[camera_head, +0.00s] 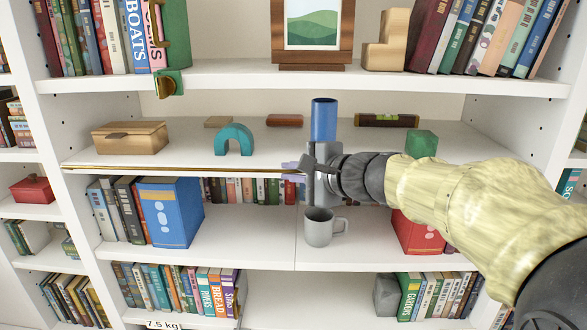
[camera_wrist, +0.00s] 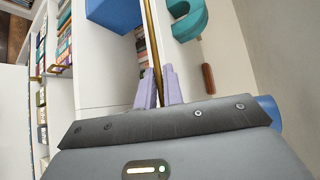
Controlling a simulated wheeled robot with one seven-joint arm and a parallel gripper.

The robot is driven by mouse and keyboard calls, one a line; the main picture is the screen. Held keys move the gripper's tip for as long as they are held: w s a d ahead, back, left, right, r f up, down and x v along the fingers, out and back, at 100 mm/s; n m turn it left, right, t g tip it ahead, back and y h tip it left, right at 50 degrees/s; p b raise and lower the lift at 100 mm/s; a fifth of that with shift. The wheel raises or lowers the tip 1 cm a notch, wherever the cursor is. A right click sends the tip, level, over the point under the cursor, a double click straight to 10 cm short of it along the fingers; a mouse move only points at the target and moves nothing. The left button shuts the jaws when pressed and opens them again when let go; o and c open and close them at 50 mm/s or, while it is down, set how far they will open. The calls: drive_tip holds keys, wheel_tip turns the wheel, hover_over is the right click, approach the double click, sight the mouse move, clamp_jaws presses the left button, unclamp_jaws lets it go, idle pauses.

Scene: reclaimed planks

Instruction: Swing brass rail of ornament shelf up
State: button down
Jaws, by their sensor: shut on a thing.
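The brass rail (camera_head: 180,169) is a thin bar running level along the front edge of the white ornament shelf (camera_head: 85,152). It also shows in the wrist view (camera_wrist: 153,35), coming straight between the fingers. My gripper (camera_head: 292,167) is at the rail near the middle of the shelf front. In the wrist view its pale lilac fingers (camera_wrist: 159,88) are shut on the rail, one on each side. My arm reaches in from the right and hides the rail's right part in the head view.
On the ornament shelf stand a wooden box (camera_head: 130,138), teal arch (camera_head: 235,139), blue cylinder (camera_head: 323,120), spirit level (camera_head: 387,120) and green block (camera_head: 421,144). A grey mug (camera_head: 318,229) stands below my gripper.

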drive_tip(key=shift+w+r+p, duration=0.1)
drive_tip(key=shift+r+p, duration=0.4)
drive_tip(key=shift+p, duration=0.25)
drive_tip(key=shift+m+g, duration=0.3)
drive_tip(key=shift+f+p, duration=0.1)
drive_tip(key=shift+p, duration=0.2)
drive_tip(key=shift+f, duration=0.1)
drive_tip(key=c, duration=1.5)
unclamp_jaws()
drive_tip(key=shift+d, duration=0.1)
drive_tip(key=b+v, duration=0.5)
drive_tip(key=v, duration=1.2)
drive_tip(key=shift+b, duration=0.4)
